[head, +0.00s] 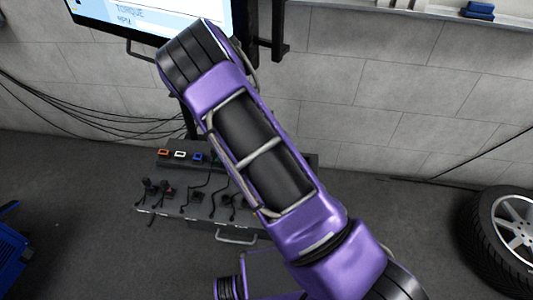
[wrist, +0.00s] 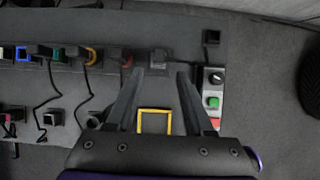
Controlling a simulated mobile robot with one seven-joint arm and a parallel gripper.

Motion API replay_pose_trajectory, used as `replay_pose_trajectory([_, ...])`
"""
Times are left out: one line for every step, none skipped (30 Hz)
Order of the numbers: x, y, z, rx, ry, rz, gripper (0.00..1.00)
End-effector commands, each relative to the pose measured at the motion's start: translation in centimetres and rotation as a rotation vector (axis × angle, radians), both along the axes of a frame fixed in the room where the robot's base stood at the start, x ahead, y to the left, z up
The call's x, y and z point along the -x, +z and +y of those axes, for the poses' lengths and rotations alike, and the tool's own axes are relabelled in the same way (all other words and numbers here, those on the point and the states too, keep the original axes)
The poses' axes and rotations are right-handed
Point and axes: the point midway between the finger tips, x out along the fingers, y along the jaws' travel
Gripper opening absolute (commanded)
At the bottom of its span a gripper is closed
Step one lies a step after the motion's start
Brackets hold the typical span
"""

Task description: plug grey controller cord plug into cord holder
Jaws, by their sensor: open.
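In the wrist view my gripper (wrist: 160,72) is open over the panel, one dark finger on each side. A grey block (wrist: 158,58), possibly the grey plug in a socket, sits just beyond and between the fingertips. I cannot tell whether it touches them. A yellow square outline (wrist: 155,110) lies nearer, between the fingers; I cannot tell whether it marks the cord holder. A dark square fitting (wrist: 211,37) stands right of the grey block. In the head view my arm hides the gripper and the right part of the panel.
A control box (wrist: 213,97) with green and red buttons lies right of the fingers. Coloured sockets and black cords (wrist: 52,80) fill the panel's left side. In the head view the panel (head: 160,208) stands below a screen (head: 150,15); a wheel (head: 505,240) is at right.

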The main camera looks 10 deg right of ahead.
Motion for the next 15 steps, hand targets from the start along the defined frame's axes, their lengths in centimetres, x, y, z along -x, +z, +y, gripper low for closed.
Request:
replay_pose_trajectory([0.1,-0.2,0.1,0.002,0.013,0.005,0.53])
replay_pose_trajectory([0.1,-0.4,0.1,0.002,0.018,0.007,0.53])
replay_pose_trajectory([0.0,-0.5,0.1,0.003,0.022,0.008,0.53])
replay_pose_trajectory([0.0,-0.7,0.1,0.003,0.023,0.008,0.53])
replay_pose_trajectory([-0.1,-0.8,0.0,0.003,0.023,0.008,0.53])
replay_pose_trajectory([-0.2,-1.1,0.0,0.003,0.022,0.008,0.53])
replay_pose_trajectory([-0.3,-1.3,0.0,0.003,0.022,0.008,0.53])
replay_pose_trajectory([-0.4,-1.6,-0.1,0.003,0.022,0.01,0.53])
replay_pose_trajectory([-0.6,-2.0,-0.1,0.003,0.021,0.009,0.53])
replay_pose_trajectory([-0.8,-2.3,-0.2,0.003,0.021,0.009,0.53])
replay_pose_trajectory([-0.9,-2.6,-0.2,0.003,0.021,0.008,0.53])
replay_pose_trajectory([-1.2,-3.0,-0.3,0.003,0.02,0.008,0.53])
replay_pose_trajectory([-1.3,-3.4,-0.4,0.004,0.019,0.009,0.53])
replay_pose_trajectory([-1.5,-3.7,-0.5,0.004,0.019,0.009,0.53])
replay_pose_trajectory([-1.7,-4.1,-0.5,0.004,0.019,0.009,0.53])
